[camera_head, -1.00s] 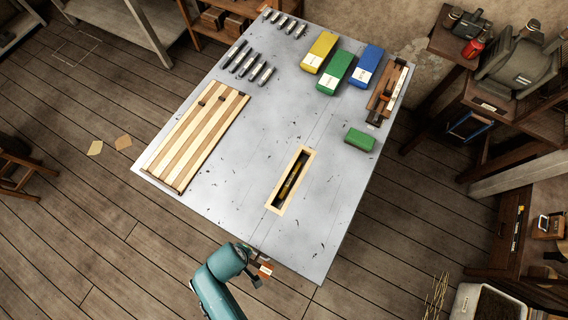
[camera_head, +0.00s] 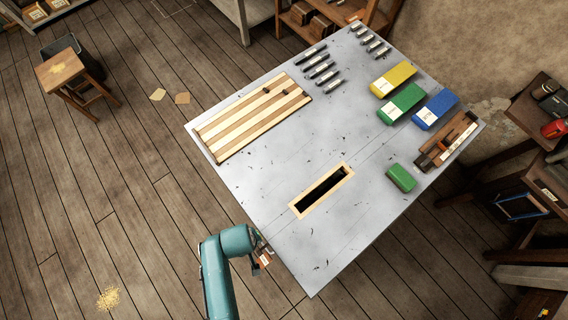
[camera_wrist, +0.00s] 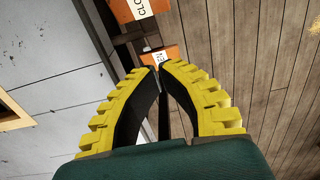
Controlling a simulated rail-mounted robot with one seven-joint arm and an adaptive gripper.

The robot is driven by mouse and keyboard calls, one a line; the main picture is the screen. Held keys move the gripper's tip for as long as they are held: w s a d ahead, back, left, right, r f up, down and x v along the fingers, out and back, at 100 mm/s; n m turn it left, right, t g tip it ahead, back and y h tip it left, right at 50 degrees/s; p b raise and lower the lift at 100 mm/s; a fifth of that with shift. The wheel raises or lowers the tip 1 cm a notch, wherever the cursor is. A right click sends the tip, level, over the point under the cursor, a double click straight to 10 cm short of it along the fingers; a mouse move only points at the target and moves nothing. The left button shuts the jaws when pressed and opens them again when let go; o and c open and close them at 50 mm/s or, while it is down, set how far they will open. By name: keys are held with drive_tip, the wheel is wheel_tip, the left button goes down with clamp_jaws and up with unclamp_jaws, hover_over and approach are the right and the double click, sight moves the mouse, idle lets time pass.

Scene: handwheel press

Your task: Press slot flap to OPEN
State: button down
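The slot (camera_head: 321,190) is a long dark opening in a pale wooden frame on the grey table, and its inside looks dark and empty. The frame's corner also shows at the left of the wrist view (camera_wrist: 12,114). An orange plate with letters starting "CLO" (camera_wrist: 130,10) is at the table's edge. A second orange plate (camera_wrist: 160,56), its white label partly hidden, is just beyond my fingertips. My gripper (camera_wrist: 157,68) has yellow-backed fingers with tips together, at the table's front edge by the plates. Contact with the second plate cannot be told.
A striped wooden board (camera_head: 252,117) lies at the table's left. Yellow (camera_head: 393,79), green (camera_head: 402,104) and blue (camera_head: 435,109) boxes stand at the back right. A small green block (camera_head: 401,178) is right of the slot. The table around the slot is clear.

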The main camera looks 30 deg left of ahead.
drive_tip(key=shift+r+p, duration=0.85)
drive_tip(key=shift+r, duration=0.3)
wheel_tip(320, 180, up, 4)
drive_tip(key=p, duration=0.4)
drive_tip(key=shift+p, duration=0.3)
